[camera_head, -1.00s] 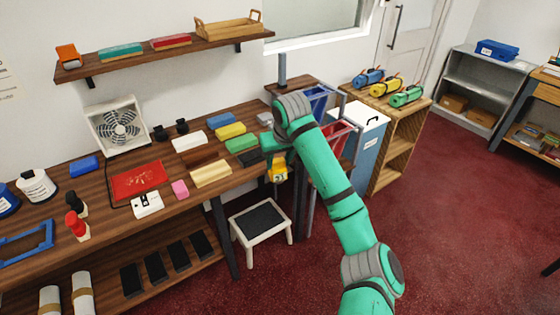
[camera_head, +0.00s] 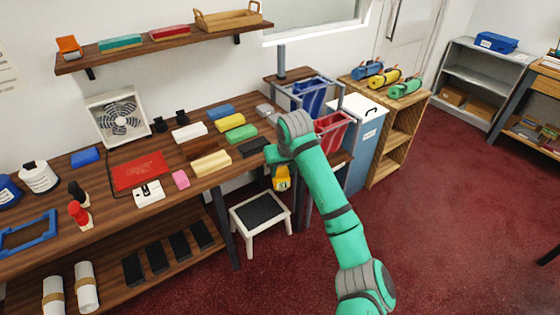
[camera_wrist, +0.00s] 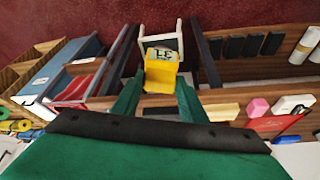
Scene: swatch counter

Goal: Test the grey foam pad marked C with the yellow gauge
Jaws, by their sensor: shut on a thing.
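My gripper (camera_head: 280,163) is shut on the yellow gauge (camera_head: 282,179), holding it in the air off the front edge of the counter, above the stool. In the wrist view the gauge (camera_wrist: 161,75) sits between my green fingers (camera_wrist: 158,98), with a pale marked face showing. Several foam pads lie on the counter to the left of my gripper. A light grey pad (camera_head: 265,110) lies at the back right and a dark grey pad (camera_head: 253,147) nearer the front edge. No letter can be read on either pad, so I cannot tell which is C.
The wooden counter (camera_head: 120,212) also holds blue, white, yellow, green, brown and cream pads, a fan (camera_head: 118,120) and a red mat (camera_head: 138,171). A white stool (camera_head: 261,211) stands below my gripper. Blue and red bins (camera_head: 332,123) stand to the right.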

